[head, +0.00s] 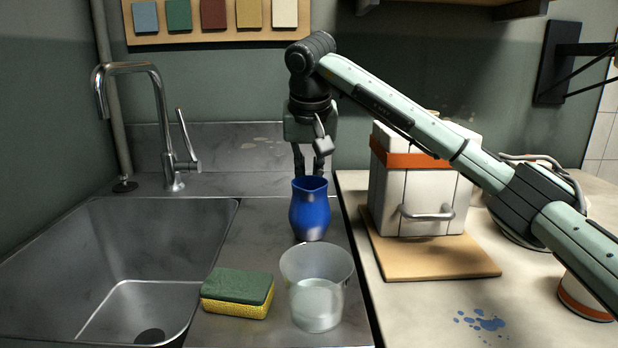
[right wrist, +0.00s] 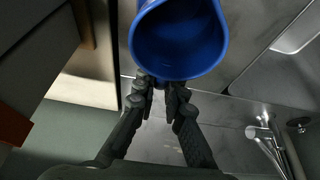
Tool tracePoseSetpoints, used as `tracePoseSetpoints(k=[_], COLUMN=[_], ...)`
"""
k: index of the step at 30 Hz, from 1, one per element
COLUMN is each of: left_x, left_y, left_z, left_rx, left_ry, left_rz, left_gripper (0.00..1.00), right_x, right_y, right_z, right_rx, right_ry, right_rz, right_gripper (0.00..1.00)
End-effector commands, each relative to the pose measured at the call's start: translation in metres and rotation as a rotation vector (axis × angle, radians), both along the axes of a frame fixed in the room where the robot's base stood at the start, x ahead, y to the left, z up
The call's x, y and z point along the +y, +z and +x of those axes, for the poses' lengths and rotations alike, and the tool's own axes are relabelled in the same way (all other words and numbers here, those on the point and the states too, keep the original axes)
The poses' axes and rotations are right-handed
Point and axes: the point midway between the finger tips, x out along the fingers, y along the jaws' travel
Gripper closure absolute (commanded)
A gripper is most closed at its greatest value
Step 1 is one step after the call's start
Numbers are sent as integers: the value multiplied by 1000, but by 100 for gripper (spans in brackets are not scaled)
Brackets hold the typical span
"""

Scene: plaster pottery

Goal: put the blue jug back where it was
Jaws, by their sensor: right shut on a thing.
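The blue jug (head: 310,213) is upright over the steel drainboard, behind a clear cup. I cannot tell whether its base touches the steel. My right gripper (head: 308,170) comes down behind the jug and is shut on it at its far side. In the right wrist view the blue jug (right wrist: 180,42) shows its open mouth, and my right gripper (right wrist: 166,88) has its fingertips close together at its edge. The exact part gripped is hidden. Blue splashes (head: 482,320) mark the pale counter at the front right. My left gripper is not in view.
The clear cup (head: 317,290) and a green-yellow sponge (head: 237,292) stand in front of the jug. The sink (head: 130,235) with a tap (head: 165,120) is at left. A white box (head: 415,195) with an orange strap stands on a board (head: 440,262) at right.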

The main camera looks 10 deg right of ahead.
Motion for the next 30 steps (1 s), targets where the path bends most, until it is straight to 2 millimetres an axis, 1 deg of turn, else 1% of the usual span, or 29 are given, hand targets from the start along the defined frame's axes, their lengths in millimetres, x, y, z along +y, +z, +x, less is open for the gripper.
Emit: tracePoseSetpoints(k=[7, 8, 12, 13, 20, 23, 26, 30], left_x=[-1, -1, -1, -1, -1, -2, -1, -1], left_y=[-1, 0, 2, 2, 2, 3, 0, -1], left_z=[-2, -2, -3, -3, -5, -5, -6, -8], left_rx=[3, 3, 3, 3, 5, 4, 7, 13], left_ry=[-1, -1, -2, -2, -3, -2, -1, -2], left_rz=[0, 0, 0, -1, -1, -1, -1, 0], left_gripper=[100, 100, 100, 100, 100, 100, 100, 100], right_x=[0, 0, 0, 0, 0, 0, 1, 3], right_y=[-2, -3, -3, -3, -3, 1, 11, 36], right_z=[0, 0, 0, 0, 0, 0, -3, -13], right_rx=[-1, 0, 0, 0, 0, 0, -3, -6], right_ry=[-1, -1, -1, -1, 0, 0, -1, 0], right_rz=[0, 0, 0, 0, 0, 0, 1, 0], right_gripper=[100, 89, 71, 69, 69, 69, 69, 69])
